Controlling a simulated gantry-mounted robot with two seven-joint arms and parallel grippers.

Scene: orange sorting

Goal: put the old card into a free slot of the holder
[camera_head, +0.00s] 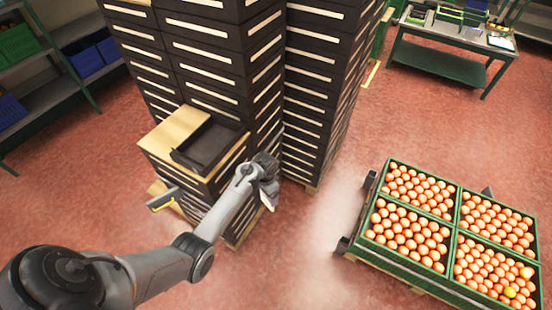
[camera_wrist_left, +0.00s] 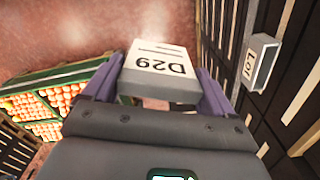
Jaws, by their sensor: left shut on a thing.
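My left gripper (camera_head: 267,187) is shut on a white card (camera_wrist_left: 160,62) marked "D29", held between the two purple fingers in the left wrist view. In the head view the card (camera_head: 268,203) shows as a small pale piece at the gripper's tip, beside the tall dark crate stack. A small grey block (camera_wrist_left: 263,60) with a white face marked "LOT" is at the side of the dark crates in the left wrist view, right of the card and apart from it. My right gripper is not in view.
Tall dark crates (camera_head: 315,88) stand close beside my gripper. A lower stack with an open dark tray (camera_head: 208,145) is under my left arm. Green crates of oranges (camera_head: 450,190) stand at the right. A green table (camera_head: 452,50) is at the back. Red floor lies clear between.

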